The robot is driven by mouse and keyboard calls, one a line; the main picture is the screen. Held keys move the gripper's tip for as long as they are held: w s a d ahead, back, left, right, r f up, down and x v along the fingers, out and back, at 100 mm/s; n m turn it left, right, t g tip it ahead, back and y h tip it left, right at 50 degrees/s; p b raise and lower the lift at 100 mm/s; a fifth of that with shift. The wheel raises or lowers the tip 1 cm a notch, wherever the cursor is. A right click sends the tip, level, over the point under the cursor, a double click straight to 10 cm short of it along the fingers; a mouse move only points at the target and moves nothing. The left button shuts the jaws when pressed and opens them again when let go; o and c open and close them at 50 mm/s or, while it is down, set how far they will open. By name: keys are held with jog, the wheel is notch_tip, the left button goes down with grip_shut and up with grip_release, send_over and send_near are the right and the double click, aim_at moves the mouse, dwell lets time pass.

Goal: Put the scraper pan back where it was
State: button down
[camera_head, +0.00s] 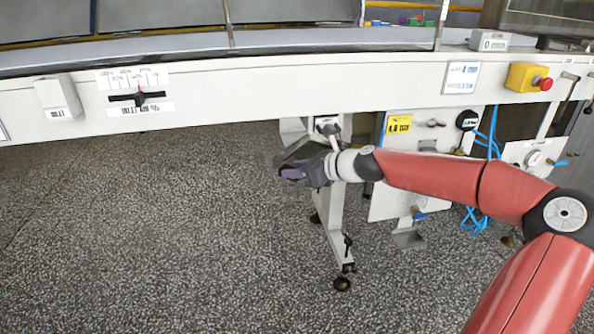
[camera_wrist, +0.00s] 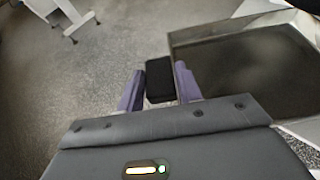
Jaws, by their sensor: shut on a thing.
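My gripper (camera_head: 291,172) reaches in low beneath the long white machine frame. In the wrist view its two purple fingers (camera_wrist: 160,88) are shut on a black block-shaped grip (camera_wrist: 160,78), which looks like the handle of the scraper pan. The scraper pan (camera_wrist: 172,48) is a wide, dark, open metal tray with a thin bright rim, to the right of the fingers. The join between grip and pan is not clear. In the head view the pan (camera_head: 303,152) shows only as a small dark shape behind my gripper, under the frame.
The white machine frame (camera_head: 230,95) runs across above my gripper. A machine leg with a caster (camera_head: 342,283) stands just to the right of it. Panels with valves (camera_head: 400,200) and blue hoses (camera_head: 490,135) are farther right. The speckled floor (camera_head: 150,220) is clear at left.

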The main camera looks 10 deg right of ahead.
jog(key=c, duration=0.9)
grip_release()
jog(key=shift+c, duration=0.2)
jog(key=p+v, duration=0.1)
jog(key=v, duration=1.1)
jog(key=s+a+f+n+g+h, duration=0.65)
jog(key=s+a+f+n, duration=0.3)
jog(key=f+n, duration=0.3)
jog(key=s+d+r+n+t+h, duration=0.1)
jog(key=s+r+n, duration=0.3)
jog(key=s+n, duration=0.3)
jog(key=s+d+r+n+t+h, duration=0.1)
jog(key=s+r+n, duration=0.4)
jog(key=s, duration=0.7)
jog(key=shift+s+d+n+t+h, duration=0.15)
jog(key=shift+d+n+t+h, duration=0.25)
jog(key=shift+n, duration=0.85)
